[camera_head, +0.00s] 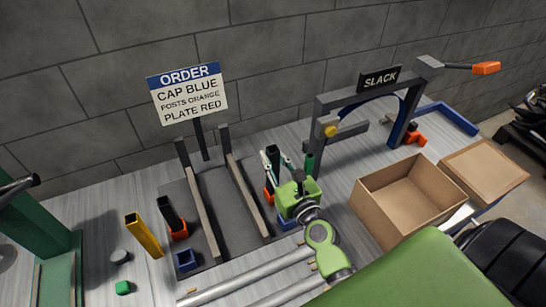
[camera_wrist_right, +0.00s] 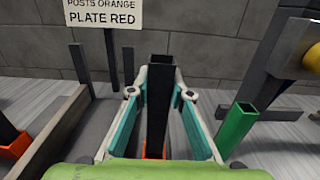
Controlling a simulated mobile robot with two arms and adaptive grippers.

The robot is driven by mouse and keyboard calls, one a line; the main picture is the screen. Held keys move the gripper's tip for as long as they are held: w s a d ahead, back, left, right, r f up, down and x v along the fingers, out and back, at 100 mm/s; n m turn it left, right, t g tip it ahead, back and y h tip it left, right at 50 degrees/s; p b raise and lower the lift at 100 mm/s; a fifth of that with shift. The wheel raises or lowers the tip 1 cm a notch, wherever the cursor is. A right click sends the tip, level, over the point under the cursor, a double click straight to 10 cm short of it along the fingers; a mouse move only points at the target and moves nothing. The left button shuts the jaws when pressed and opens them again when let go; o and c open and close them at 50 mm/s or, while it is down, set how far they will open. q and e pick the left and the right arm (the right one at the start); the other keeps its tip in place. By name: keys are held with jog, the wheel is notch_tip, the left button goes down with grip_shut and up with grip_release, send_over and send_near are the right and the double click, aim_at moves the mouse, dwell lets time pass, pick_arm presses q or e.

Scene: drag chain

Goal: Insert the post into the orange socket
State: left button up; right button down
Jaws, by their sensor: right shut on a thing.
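My right gripper (camera_head: 276,163) is shut on a black square post (camera_head: 273,154), which stands nearly upright between the fingers. In the right wrist view the post (camera_wrist_right: 158,100) sits between the teal finger pads, with an orange socket (camera_wrist_right: 155,149) directly below it. That socket also shows in the head view (camera_head: 268,193), at the right side of the dark base. The fingers hide where post and socket meet, so I cannot tell how deep the post sits. A second black post (camera_head: 168,211) stands in another orange socket (camera_head: 179,234) at the left. My left gripper is not in view.
A green post (camera_wrist_right: 237,126) stands close right of the gripper. Blue sockets (camera_head: 186,261) sit on the dark base, beside grey rails (camera_head: 200,199). A grey SLACK frame (camera_head: 319,129) and an open cardboard box (camera_head: 404,192) are right. A yellow post (camera_head: 142,235) stands left.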

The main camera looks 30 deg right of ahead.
jog(key=shift+f+b, duration=2.55)
jog(key=shift+f, duration=0.2)
jog(key=c, duration=1.8)
grip_release()
jog(key=shift+o, duration=0.2)
jog(key=shift+s, duration=0.15)
jog(key=s, duration=1.1)
jog(key=shift+s+a+r, duration=0.1)
jog(key=shift+s+a, duration=0.25)
jog(key=shift+s, duration=0.05)
